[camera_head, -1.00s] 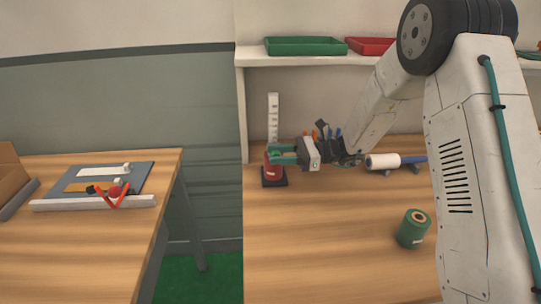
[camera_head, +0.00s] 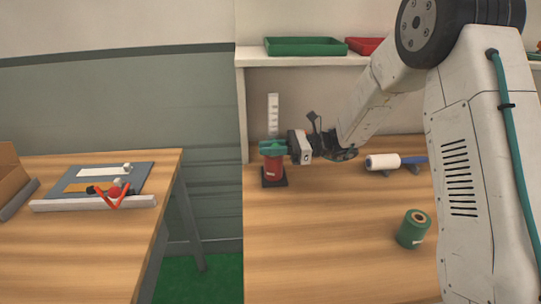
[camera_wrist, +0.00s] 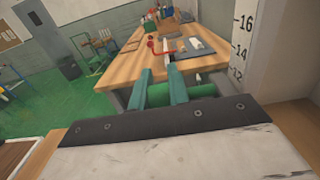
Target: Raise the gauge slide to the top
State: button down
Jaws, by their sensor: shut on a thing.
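The gauge stands at the back left of the right-hand table. It has a red body (camera_head: 272,168) on a dark square base (camera_head: 274,183), with an upright white scale (camera_head: 273,114) behind it. My gripper (camera_head: 273,147) is level at the top of the red body, below most of the visible scale. In the wrist view, its teal fingers (camera_wrist: 161,88) are closed on a green rounded piece (camera_wrist: 159,96), which I take as the gauge slide. The fingers hide much of it in the head view. The scale (camera_wrist: 246,48) shows marks 16, 14 and 12 at the right.
A green spool (camera_head: 412,229) stands on the table front, and a white roller with a blue handle (camera_head: 383,162) lies on a stand at right. A shelf with a green tray (camera_head: 305,46) is above. A second table (camera_head: 100,225) stands at left across a gap.

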notch_tip(320, 180, up, 10)
jog(key=shift+r, duration=0.25)
jog(key=shift+w, duration=0.1)
jog(key=c, duration=1.3)
grip_release()
jog(key=shift+d, duration=0.1)
jog(key=d, duration=0.7)
jog(key=shift+d, duration=0.35)
jog(key=shift+f, duration=0.1)
